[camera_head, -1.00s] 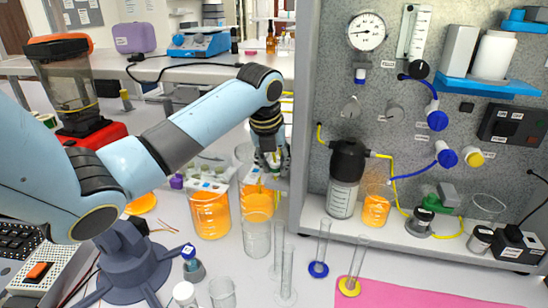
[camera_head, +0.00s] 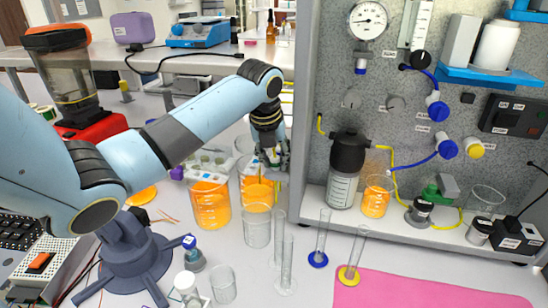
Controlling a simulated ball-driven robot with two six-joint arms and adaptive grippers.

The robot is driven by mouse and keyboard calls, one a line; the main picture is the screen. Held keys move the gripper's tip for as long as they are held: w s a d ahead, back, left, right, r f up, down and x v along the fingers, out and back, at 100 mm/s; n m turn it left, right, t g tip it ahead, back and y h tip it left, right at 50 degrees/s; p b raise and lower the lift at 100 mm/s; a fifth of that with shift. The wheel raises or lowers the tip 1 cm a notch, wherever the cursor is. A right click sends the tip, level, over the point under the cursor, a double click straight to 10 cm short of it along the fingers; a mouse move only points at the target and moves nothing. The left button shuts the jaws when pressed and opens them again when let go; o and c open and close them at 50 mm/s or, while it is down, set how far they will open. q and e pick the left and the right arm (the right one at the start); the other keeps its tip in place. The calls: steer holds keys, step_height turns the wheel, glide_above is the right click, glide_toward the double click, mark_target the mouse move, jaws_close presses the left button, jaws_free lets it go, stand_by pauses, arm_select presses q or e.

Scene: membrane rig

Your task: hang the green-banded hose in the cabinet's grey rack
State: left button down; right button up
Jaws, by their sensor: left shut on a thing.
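My left gripper (camera_head: 272,158) points down behind the tall beakers, just left of the cabinet's side panel (camera_head: 299,130). It is shut on a thin thing that is mostly hidden by the fingers; I take it to be the hose. The green band cannot be made out clearly. I cannot pick out the grey rack for certain. My right gripper is not in view.
Beakers of orange liquid (camera_head: 211,207) stand below and left of the gripper. An empty beaker (camera_head: 257,228) and glass cylinders (camera_head: 322,240) stand in front. The cabinet carries a black-capped filter vessel (camera_head: 347,153) and yellow and blue tubing.

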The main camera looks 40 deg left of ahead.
arm_select(q)
steer(key=shift+f, duration=0.1)
steer(key=c, duration=1)
jaws_free()
steer(key=shift+a, duration=0.1)
steer(key=shift+r, duration=0.55)
steer(key=v, duration=1.1)
steer(key=shift+s, duration=0.15)
steer(key=shift+f, duration=0.15)
